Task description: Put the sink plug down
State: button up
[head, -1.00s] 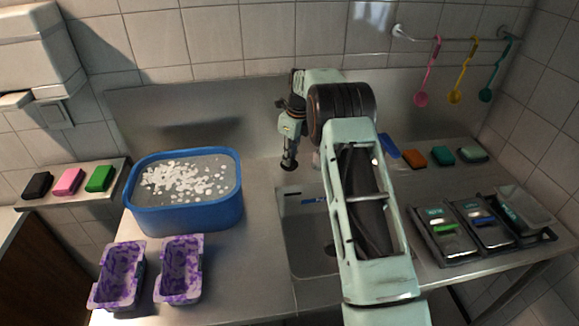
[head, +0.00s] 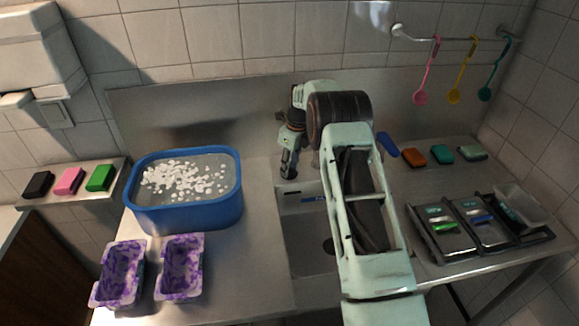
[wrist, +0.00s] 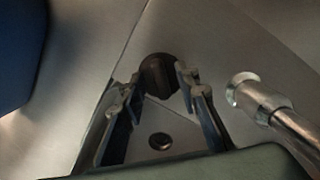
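The sink plug (wrist: 158,75) is a dark round piece between my fingertips in the wrist view. My gripper (wrist: 160,84) is closed around it, with a fingertip at each side. In the head view my gripper (head: 289,165) points down, with the dark plug (head: 288,174) at its tip. The plug is at or just above the steel counter behind the sink's back left corner; I cannot tell whether it touches. The sink (head: 305,235) is partly hidden by my arm. Its dark drain (wrist: 160,141) shows in the wrist view.
A metal tap (wrist: 262,100) stands right of my fingers. A blue tub (head: 190,214) of water with white bits is to the left, with two purple trays (head: 117,275) in front. The counter (head: 250,265) between tub and sink is clear. Black racks (head: 447,250) stand at the right.

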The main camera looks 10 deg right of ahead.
aim_at(294, 169)
notch_tip(294, 169, up, 12)
jog(key=s+d+b, duration=0.1)
jog(key=shift+d+r, duration=0.15)
dwell(0.4)
jog(key=shift+s, duration=0.1)
